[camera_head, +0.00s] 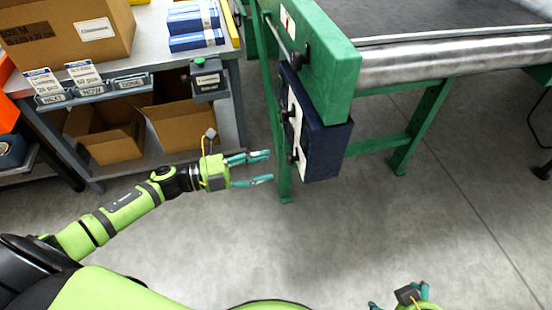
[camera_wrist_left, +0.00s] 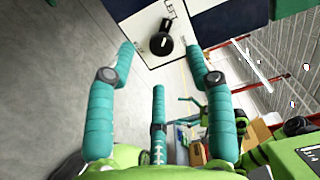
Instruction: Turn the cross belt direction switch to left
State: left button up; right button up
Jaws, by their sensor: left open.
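A dark blue control box (camera_head: 325,140) hangs on the green conveyor frame, with black knobs on its white left face. The lower knob (camera_head: 293,157) is the nearest to my left gripper (camera_head: 266,168), which is open and empty just left of the box, apart from it. In the left wrist view a black rotary switch (camera_wrist_left: 161,42) on the white panel (camera_wrist_left: 148,22) lies ahead, between the fingertips of the left gripper (camera_wrist_left: 162,58). Small lettering shows near the switch, but its setting is unclear. My right gripper (camera_head: 408,296) is partly cut off at the bottom edge.
The conveyor's green end plate (camera_head: 330,70) and belt (camera_head: 430,18) are above and right of the box. A grey workbench (camera_head: 155,50) with cardboard boxes (camera_head: 185,122) and a small grey button box (camera_head: 208,80) stands at left. The floor below is clear.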

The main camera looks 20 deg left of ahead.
pick_arm(q)
jog(key=v, duration=0.7)
jog(key=shift+r, duration=0.1)
